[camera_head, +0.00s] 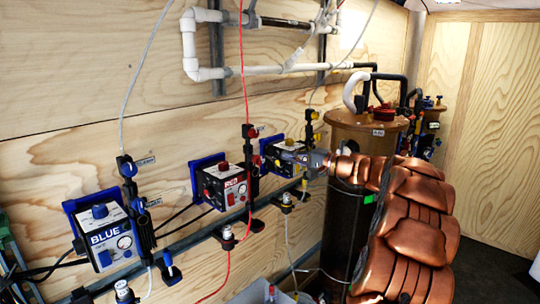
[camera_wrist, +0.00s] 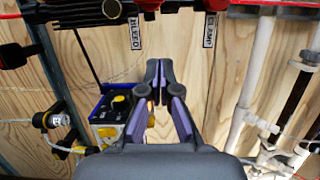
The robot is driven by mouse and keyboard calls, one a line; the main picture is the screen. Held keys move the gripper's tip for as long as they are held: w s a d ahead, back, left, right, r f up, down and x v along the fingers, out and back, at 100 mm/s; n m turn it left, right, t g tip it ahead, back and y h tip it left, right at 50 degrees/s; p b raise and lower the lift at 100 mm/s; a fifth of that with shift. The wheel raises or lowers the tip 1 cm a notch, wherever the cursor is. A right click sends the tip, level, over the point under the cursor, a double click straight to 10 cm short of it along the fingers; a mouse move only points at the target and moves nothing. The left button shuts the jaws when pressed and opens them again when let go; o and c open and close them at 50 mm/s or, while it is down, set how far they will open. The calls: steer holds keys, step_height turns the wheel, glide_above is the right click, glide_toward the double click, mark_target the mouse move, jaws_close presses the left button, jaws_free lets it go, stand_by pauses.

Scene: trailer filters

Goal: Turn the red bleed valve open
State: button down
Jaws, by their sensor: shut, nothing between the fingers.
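The red valve assembly (camera_head: 249,131) is on the wood wall above the box marked RED (camera_head: 222,186), on a red line. In the wrist view a red knob (camera_wrist: 149,4) is at the top edge beside the BLEED label (camera_wrist: 135,32), partly cut off. I cannot tell how far the valve is turned. My gripper (camera_wrist: 159,68) is shut and empty, pointing at bare wood below the knob and apart from it. In the head view my copper arm reaches in from the right, with my gripper (camera_head: 304,157) near the yellow-knobbed box (camera_head: 284,157).
The box marked BLUE (camera_head: 106,240) is at the left. A brown-topped cylinder (camera_head: 352,125) stands behind my arm. White pipes (camera_head: 240,71) run along the upper wall. In the wrist view a CLAMP label (camera_wrist: 210,30) and white pipes (camera_wrist: 252,80) are at the right.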

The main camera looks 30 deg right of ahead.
mark_target(258, 160)
steer(key=w+a+p, duration=0.1)
steer(key=w+a, duration=0.1)
steer(key=a, duration=0.3)
steer(key=shift+w+a+p, duration=0.15)
steer(key=shift+a+p, duration=0.15)
steer(key=shift+p, duration=0.05)
stand_by(0.4)
steer(key=shift+a+f+b, duration=0.1)
steer(key=shift+b, duration=0.8)
